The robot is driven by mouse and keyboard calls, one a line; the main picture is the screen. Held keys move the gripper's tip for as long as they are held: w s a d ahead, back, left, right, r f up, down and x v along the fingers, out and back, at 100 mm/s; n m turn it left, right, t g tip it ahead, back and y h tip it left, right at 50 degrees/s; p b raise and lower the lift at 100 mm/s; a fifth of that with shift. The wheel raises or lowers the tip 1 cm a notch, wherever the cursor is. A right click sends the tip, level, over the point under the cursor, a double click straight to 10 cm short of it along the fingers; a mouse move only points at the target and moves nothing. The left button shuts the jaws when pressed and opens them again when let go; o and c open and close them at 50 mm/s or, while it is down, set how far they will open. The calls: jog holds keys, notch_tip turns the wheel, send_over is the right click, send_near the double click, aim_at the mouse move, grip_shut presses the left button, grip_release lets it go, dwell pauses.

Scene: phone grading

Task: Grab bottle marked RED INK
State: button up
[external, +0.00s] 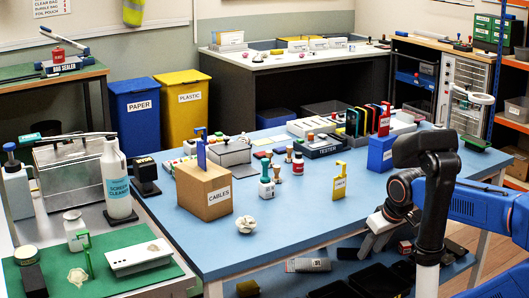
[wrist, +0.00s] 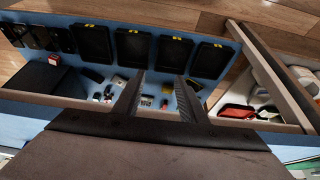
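I cannot make out a RED INK label on any bottle. In the external view a small white bottle with a green cap (external: 266,185) stands upright on the blue table, right of the CABLES box; its label is too small to read. My gripper (external: 372,246) is at the table's front right edge, well right of and nearer than the white bottle. In the wrist view my gripper (wrist: 158,98) has its two fingers apart with nothing held between them.
The CABLES box (external: 204,192), a yellow sign-like holder (external: 339,182) and a blue box (external: 381,153) stand on the blue table (external: 310,215). Below its edge, the wrist view shows black trays (wrist: 132,48) on a lower shelf. The table's front middle is mostly clear.

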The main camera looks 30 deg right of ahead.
dwell(0.4)
jog(key=o, duration=0.3)
